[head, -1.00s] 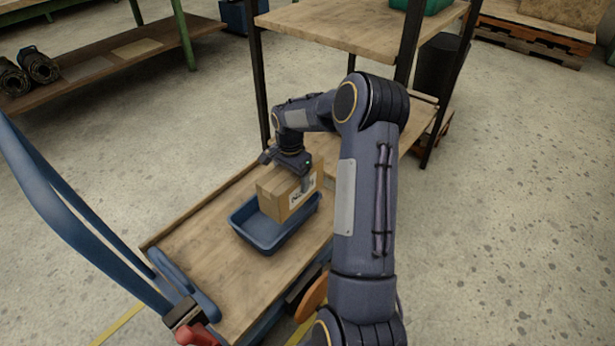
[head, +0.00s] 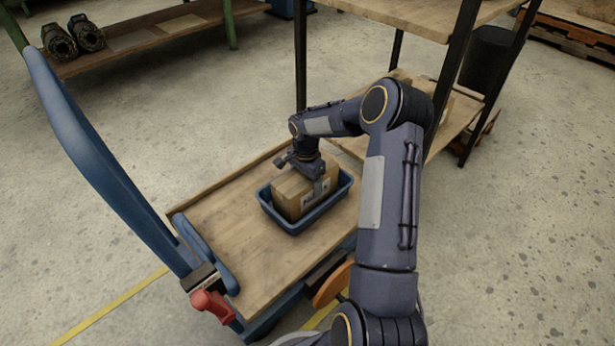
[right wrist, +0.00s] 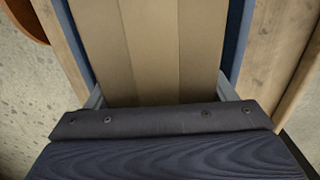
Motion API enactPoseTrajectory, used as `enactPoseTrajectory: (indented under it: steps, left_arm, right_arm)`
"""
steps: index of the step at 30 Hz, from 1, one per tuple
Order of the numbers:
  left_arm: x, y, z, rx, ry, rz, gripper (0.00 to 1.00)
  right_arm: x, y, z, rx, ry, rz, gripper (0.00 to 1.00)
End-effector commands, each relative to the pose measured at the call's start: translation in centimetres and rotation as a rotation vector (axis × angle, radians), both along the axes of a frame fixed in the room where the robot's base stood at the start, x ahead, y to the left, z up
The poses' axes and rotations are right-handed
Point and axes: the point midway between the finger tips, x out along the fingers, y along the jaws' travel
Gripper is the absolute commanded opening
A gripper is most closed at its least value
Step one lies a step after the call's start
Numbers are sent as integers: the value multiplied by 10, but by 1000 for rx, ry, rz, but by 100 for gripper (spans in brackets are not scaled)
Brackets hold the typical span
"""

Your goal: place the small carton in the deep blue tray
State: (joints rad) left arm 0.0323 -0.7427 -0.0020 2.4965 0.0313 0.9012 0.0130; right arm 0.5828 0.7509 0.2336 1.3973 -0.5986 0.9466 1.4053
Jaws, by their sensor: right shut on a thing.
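The small carton (head: 294,192) is a brown box with a label on one side. It stands inside the deep blue tray (head: 290,228), its lower part hidden behind the tray's near wall. The tray rests on a wooden cart deck. My right gripper (head: 318,183) is shut on the carton from above. In the right wrist view the carton (right wrist: 155,50) lies between the two fingers (right wrist: 160,98), with the tray's blue walls (right wrist: 238,35) on either side. I cannot tell whether the carton touches the tray floor. My left gripper is not in view.
The cart deck (head: 225,215) is bare around the tray. A blue cart handle (head: 100,165) with a red part rises at the left. A wooden shelf unit (head: 405,15) with dark posts stands behind.

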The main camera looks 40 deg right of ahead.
Motion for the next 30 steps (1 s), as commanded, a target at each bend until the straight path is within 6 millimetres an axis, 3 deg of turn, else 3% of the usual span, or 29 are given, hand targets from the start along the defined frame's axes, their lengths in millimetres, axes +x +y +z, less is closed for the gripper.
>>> enactPoseTrajectory:
  steps: [9,10,14,23,26,30]
  left_arm:
    - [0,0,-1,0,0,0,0]
    - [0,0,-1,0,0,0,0]
    - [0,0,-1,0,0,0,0]
    - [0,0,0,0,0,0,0]
    - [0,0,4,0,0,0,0]
    - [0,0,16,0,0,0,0]
  right_arm:
    - [1,-1,0,-2,-5,-1,15]
    - [0,0,-2,0,-1,-1,80]
    - [0,0,-1,0,-1,-1,97]
    - [0,-1,0,0,-1,-1,99]
    - [0,-1,8,-2,-1,-1,99]
    - [1,-1,33,-3,-4,-2,99]
